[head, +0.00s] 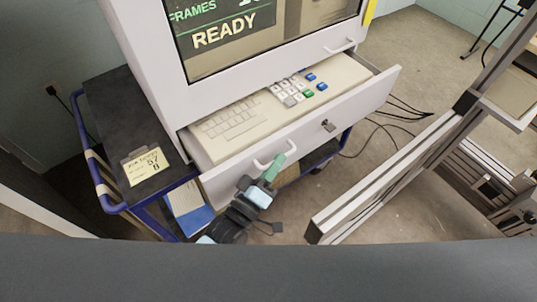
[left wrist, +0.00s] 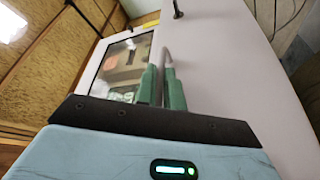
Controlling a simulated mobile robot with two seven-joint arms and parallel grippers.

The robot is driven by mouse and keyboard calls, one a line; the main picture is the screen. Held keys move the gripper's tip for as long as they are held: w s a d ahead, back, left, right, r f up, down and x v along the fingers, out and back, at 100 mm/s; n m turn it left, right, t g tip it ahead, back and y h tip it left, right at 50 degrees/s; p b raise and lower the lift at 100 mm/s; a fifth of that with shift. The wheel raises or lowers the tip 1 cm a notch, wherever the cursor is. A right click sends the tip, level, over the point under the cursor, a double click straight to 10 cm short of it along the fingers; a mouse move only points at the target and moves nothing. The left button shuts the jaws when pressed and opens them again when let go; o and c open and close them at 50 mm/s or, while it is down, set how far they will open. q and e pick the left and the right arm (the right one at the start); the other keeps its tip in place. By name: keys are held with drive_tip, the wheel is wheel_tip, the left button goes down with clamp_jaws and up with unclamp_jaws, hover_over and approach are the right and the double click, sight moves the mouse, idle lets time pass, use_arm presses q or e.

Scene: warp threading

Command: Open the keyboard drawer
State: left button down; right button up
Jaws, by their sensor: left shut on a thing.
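The keyboard drawer (head: 355,107) is pulled out from the white cabinet (head: 150,60), below its screen. Inside it lie a cream keyboard (head: 230,121) and a keypad (head: 291,91) with white, blue and green keys. The drawer front has a pale handle (head: 259,166) at its left part and a small lock with a key (head: 328,125). My left gripper (head: 273,166) is at the handle, its green fingertips shut on it. In the left wrist view the curved handle (left wrist: 167,57) rises between the two green fingers (left wrist: 162,90). My right gripper is not in view.
A dark-topped blue cart (head: 104,106) carries the cabinet; a yellow paper note (head: 146,166) stands on its left side. A metal frame beam (head: 385,185) stands to the right, near the drawer. Black cables (head: 385,122) lie on the floor behind.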

use_arm(q)
drive_tip(key=s+d, duration=0.4)
drive_tip(key=s, duration=0.2)
drive_tip(key=shift+d, duration=0.2)
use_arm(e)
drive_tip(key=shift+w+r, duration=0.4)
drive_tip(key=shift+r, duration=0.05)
use_arm(q)
drive_tip(key=c, duration=1.5)
unclamp_jaws()
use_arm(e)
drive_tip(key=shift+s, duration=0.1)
